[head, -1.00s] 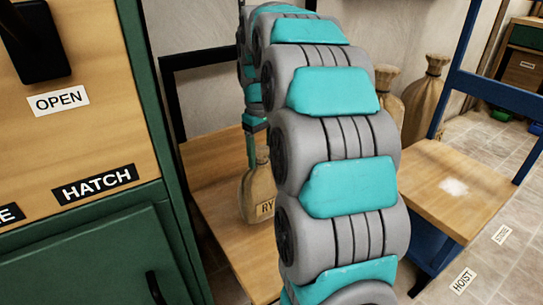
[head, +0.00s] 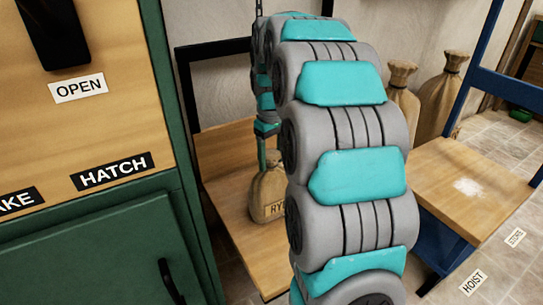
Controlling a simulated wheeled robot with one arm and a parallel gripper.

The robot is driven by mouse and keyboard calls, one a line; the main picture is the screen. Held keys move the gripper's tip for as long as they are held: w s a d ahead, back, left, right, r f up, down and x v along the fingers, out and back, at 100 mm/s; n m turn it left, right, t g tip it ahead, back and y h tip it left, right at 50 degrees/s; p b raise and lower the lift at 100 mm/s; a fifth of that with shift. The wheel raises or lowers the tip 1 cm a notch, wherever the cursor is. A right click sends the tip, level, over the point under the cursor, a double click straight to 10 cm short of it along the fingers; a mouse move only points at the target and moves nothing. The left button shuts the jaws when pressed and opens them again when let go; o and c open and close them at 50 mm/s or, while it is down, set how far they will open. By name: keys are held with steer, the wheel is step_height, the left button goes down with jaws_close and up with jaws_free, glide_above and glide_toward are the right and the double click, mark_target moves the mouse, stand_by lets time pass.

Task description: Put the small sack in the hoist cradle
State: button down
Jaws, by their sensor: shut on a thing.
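The small sack (head: 267,190) is tan, with a tied neck and a label of which "RY" shows; my arm hides its right side. My gripper (head: 262,152) is shut on the sack's neck from above. The sack is upright over a wooden platform (head: 240,240) with a black frame (head: 187,95) and a chain (head: 259,8) above it, which looks like the hoist cradle. The sack's base looks at or very near the boards; I cannot tell if it touches. My arm covers the platform's right part.
A green cabinet (head: 100,240) with "OPEN" and "HATCH" labels stands close at left. A blue-framed wooden stand (head: 440,185) with a white powder patch is at right. Two larger sacks (head: 438,95) stand behind it. Floor labels read "HOIST" (head: 473,282) and "STORE" (head: 515,237).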

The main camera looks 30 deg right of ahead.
steer(key=shift+c, duration=0.5)
jaws_free()
steer(key=shift+r, duration=0.1)
step_height(320, 180, up, 12)
steer(key=s+a+f+m, duration=0.1)
steer(key=s+a+f, duration=0.4)
steer(key=s, duration=0.6)
steer(key=s+a+f+g, duration=0.1)
steer(key=s+a+f, duration=0.4)
steer(key=s, duration=0.6)
steer(key=s+a+f+m, duration=0.1)
steer(key=s+a+f, duration=0.4)
steer(key=s, duration=0.6)
steer(key=shift+a+f+m+g, duration=0.15)
steer(key=shift+f+m+g, duration=0.2)
steer(key=shift+f, duration=0.2)
